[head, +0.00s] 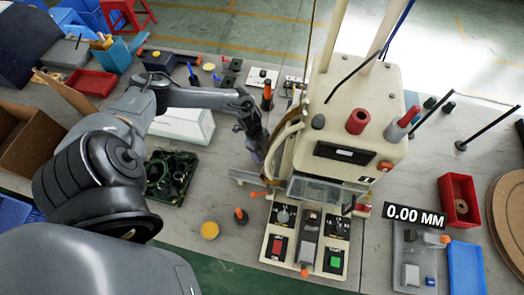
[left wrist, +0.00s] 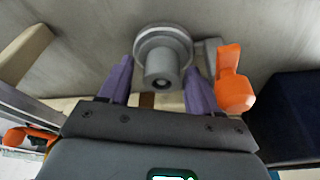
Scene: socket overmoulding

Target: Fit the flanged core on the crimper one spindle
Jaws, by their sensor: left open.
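The cream crimper (head: 350,80) with a "1" label stands right of centre in the head view. My left gripper (head: 259,153) is at its left side, pointing down. In the left wrist view, a grey round part with a wide flange and a narrower hub (left wrist: 162,62) lies ahead of the fingers. It looks like the flanged core, but I cannot tell how it sits on a spindle, which is hidden. The purple fingers of my left gripper (left wrist: 158,72) are apart, one on each side of the hub. My right gripper is not in view.
An orange-knobbed lever (left wrist: 234,90) is close to the right finger in the left wrist view. A red bin (head: 447,183) and a blue tray (head: 467,270) are on the right. A green-black tray (head: 172,178) and a yellow disc (head: 209,230) lie left of the crimper.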

